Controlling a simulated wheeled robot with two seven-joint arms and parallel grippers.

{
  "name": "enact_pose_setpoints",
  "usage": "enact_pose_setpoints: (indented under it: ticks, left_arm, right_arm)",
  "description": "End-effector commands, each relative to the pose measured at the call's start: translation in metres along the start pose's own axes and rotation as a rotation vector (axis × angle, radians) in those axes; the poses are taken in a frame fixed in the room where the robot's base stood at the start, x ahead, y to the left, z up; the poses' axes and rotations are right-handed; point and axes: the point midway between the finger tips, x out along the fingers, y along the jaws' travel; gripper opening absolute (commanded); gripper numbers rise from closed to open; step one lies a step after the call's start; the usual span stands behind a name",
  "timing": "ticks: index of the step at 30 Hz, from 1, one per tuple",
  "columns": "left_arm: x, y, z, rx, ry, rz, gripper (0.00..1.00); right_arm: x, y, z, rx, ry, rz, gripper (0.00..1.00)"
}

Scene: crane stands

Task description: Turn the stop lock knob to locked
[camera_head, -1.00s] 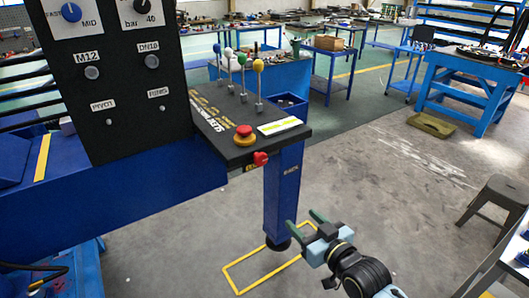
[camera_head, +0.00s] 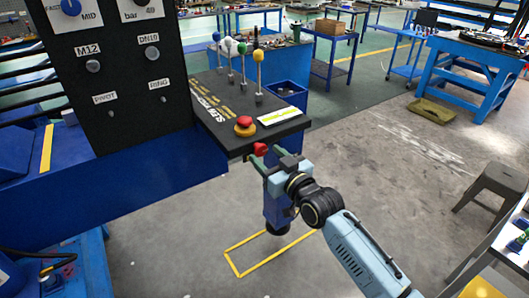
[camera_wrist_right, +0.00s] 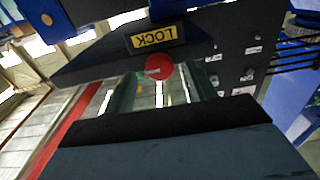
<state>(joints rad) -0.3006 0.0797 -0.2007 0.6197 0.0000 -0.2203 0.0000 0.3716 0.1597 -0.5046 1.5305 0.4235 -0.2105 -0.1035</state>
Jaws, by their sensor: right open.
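The stop lock knob (camera_head: 261,149) is a small red knob on the front edge of the black console (camera_head: 232,138). In the right wrist view the red knob (camera_wrist_right: 159,67) has a small pale mark on its face. A yellow LOCK label (camera_wrist_right: 154,39), seen upside down, sits beside it. My right gripper (camera_head: 265,160) is open, its green fingers pointing at the knob. In the wrist view the knob lies between the fingertip lines (camera_wrist_right: 158,80). I cannot tell whether they touch it. My left gripper is not in view.
A red mushroom button on a yellow base (camera_head: 244,126) stands on the console top, near several ball-topped levers (camera_head: 259,76). The tall black panel (camera_head: 118,90) rises at left. A stool (camera_head: 495,190) stands at right. The floor in front is clear.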

Motion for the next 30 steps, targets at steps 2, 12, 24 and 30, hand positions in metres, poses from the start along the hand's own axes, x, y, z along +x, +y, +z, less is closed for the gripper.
enact_pose_setpoints:
  ticks: [2,12,24,30]
  left_arm:
    - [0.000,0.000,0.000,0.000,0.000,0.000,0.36]
    - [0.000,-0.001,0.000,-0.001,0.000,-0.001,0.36]
    - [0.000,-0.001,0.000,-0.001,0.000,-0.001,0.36]
    - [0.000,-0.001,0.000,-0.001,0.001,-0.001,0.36]
  right_arm:
    - [0.009,0.000,0.000,0.000,0.000,0.000,0.56]
    - [0.021,0.000,0.001,0.000,-0.001,0.000,0.56]
    - [0.020,0.000,0.001,0.000,-0.001,0.000,0.24]
    - [0.020,0.000,0.001,0.002,-0.001,0.000,0.12]
